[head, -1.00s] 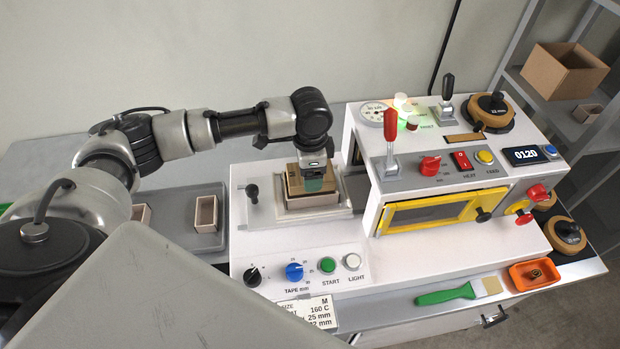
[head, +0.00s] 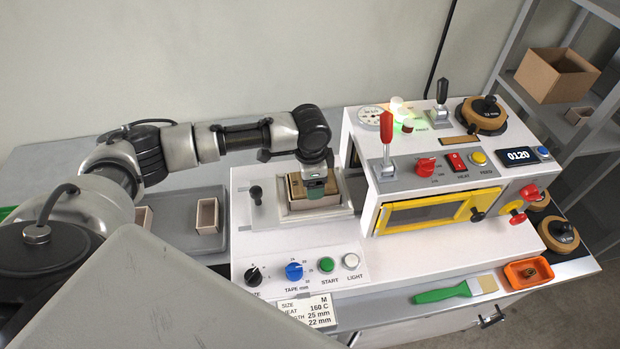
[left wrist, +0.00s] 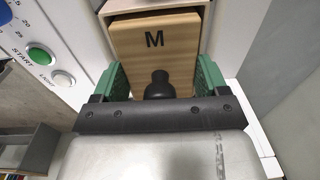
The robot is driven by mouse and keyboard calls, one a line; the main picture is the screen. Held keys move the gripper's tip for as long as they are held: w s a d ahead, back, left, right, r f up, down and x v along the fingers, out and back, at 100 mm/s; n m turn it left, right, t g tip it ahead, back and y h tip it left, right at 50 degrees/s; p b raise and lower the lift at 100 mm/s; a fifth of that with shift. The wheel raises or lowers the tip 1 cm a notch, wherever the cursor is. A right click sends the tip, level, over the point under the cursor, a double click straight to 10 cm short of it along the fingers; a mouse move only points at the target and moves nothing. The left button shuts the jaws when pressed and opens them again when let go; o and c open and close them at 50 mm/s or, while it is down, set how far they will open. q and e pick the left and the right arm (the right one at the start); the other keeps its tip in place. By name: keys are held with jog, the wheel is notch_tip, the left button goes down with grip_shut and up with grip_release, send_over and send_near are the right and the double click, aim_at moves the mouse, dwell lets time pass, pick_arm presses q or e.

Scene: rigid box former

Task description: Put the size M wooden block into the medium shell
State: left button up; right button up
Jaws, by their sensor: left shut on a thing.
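The size M wooden block (left wrist: 182,40) fills the upper middle of the left wrist view, its M label and dark knob showing. My left gripper (left wrist: 160,78) is shut on it, with green fingers either side of the knob. In the head view my left gripper (head: 317,184) points down at the machine's forming plate. The block (head: 296,187) shows beside the fingers, within the outline of the pale medium shell (head: 316,203). The shell's front wall is visible; the gripper hides much of its opening. How deep the block sits cannot be told. My right gripper is not in view.
A grey tray (head: 181,238) with small shells, one at its right (head: 207,214), lies left of the machine. The yellow-framed window (head: 425,212) and red-handled lever (head: 387,135) stand close to the right of the forming plate. Knobs and buttons line its front.

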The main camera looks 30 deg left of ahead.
pick_arm(q)
jog(key=o, duration=0.9)
jog(key=f, duration=0.1)
jog(key=s+f, duration=0.1)
jog(key=f, duration=0.1)
jog(key=shift+s+a+g, duration=0.2)
jog(key=shift+s+g, duration=0.1)
jog(key=shift+o, duration=0.6)
jog(key=r, duration=0.2)
jog(key=w+r, duration=0.1)
jog(key=r, duration=0.1)
jog(key=r+b, duration=0.1)
jog(key=r, duration=0.1)
jog(key=shift+w+a+r, duration=0.2)
jog(key=shift+w+a, duration=0.05)
jog(key=shift+w, duration=0.05)
jog(key=r, duration=0.6)
jog(key=shift+s+d+r+b, duration=0.15)
jog(key=shift+s+d+b, duration=0.05)
jog(key=shift+s+b, duration=0.1)
jog(key=shift+w+a+r, duration=0.1)
jog(key=shift+w+r, duration=0.05)
jog(key=shift+r, duration=0.25)
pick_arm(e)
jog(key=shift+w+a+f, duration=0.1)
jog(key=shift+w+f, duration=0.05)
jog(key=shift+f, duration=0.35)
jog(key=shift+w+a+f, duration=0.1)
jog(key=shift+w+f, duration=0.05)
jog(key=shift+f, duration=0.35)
